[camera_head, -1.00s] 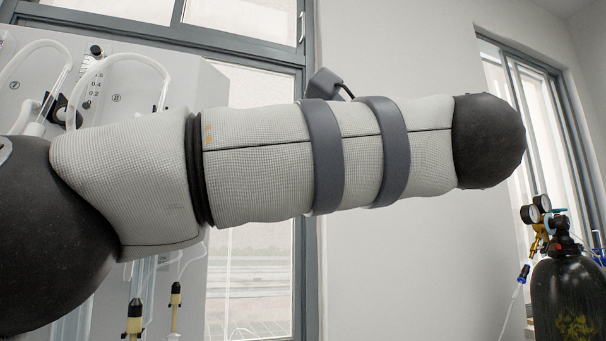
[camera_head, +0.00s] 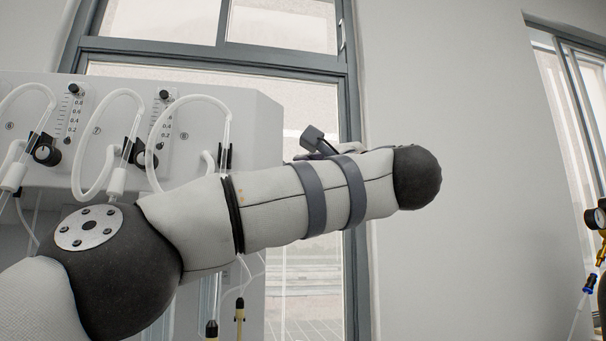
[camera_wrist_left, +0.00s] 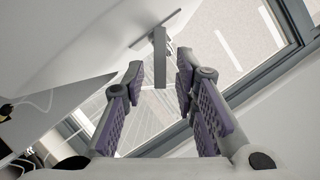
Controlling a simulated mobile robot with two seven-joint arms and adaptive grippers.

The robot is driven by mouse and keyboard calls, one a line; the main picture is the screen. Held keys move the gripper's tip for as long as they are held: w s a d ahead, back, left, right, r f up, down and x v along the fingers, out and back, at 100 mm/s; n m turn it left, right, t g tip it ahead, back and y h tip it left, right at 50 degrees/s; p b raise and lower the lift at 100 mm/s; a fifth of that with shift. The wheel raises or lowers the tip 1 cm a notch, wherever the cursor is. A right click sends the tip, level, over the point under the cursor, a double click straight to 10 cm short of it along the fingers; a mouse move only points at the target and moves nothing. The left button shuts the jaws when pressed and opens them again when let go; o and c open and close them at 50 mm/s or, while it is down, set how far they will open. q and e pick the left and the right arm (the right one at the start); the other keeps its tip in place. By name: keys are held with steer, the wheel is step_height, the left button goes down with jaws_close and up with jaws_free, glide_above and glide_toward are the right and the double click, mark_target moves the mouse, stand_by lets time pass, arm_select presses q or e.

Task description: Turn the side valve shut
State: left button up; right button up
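My left gripper (camera_wrist_left: 159,75) is open in the left wrist view, with its two purple-padded fingers spread. A grey bar on a flat plate, which looks like the side valve (camera_wrist_left: 160,58), hangs from the white panel just ahead of the fingertips. It lines up with the gap between them; I cannot tell whether it is inside the gap. The distiller (camera_head: 268,125) stands behind this arm. My right gripper is not in view.
White tubes (camera_head: 95,105) and black-knobbed flow meters (camera_head: 76,110) line the distiller front. A tall window (camera_head: 305,100) is behind it. A gas cylinder's gauge (camera_head: 597,217) shows at the right edge. Bare wall (camera_head: 460,130) lies between.

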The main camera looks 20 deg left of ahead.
arm_select(q)
jaws_close()
steer(key=m, duration=0.1)
steer(key=m+t+p, duration=0.1)
steer(key=m, duration=0.1)
steer(key=f+m+t+p, duration=0.1)
steer(key=m, duration=0.1)
steer(key=shift+s+a, duration=0.35)
steer(key=shift+a, duration=0.05)
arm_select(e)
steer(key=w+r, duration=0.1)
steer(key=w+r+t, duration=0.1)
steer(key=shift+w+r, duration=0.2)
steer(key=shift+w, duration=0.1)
arm_select(q)
steer(key=shift+o, duration=1.7)
jaws_free()
steer(key=v, duration=0.8)
